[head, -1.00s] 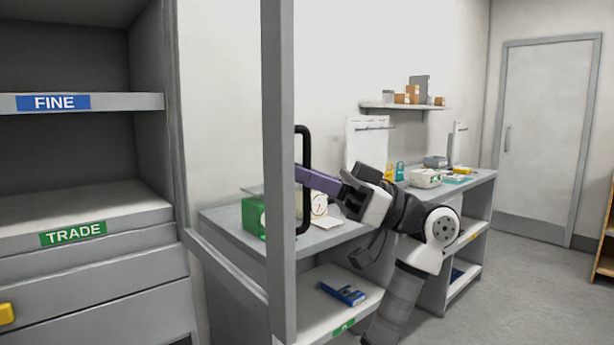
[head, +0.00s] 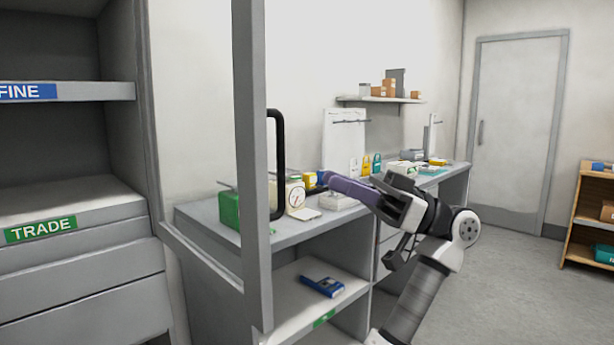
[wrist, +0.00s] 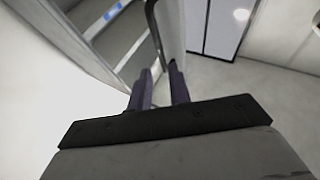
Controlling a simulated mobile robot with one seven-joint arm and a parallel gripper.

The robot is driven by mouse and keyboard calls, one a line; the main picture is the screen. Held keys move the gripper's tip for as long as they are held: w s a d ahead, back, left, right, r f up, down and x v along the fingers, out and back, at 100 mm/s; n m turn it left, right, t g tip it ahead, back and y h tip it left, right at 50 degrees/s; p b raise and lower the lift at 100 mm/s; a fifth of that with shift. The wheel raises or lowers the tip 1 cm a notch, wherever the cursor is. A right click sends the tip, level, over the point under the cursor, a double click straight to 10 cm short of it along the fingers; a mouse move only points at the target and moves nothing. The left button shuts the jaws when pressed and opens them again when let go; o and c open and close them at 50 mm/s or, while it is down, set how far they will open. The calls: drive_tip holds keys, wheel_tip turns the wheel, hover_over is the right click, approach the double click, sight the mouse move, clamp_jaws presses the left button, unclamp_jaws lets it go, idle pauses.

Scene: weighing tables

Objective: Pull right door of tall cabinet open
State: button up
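The tall cabinet (head: 120,190) stands at the left in the head view, with shelves marked FINE and TRADE. Its right door (head: 250,180), a grey frame with a clear panel, is swung wide open. Its black bar handle (head: 279,150) faces right. My gripper (head: 328,184), with purple fingers, is right of the handle in the picture, with a gap between them. In the wrist view my gripper (wrist: 159,78) shows two separated fingers with nothing between them. The open door (wrist: 168,30) and cabinet shelves (wrist: 100,22) lie beyond the fingertips.
A grey worktable (head: 310,228) stands behind the door, bearing a green box (head: 229,210), a dial scale (head: 296,197) and small items. A blue item (head: 321,286) lies on its lower shelf. A wooden shelf unit (head: 580,215) stands far right. Floor (head: 510,290) is clear at right.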

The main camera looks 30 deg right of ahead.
drive_tip(key=v, duration=0.4)
idle(0.6)
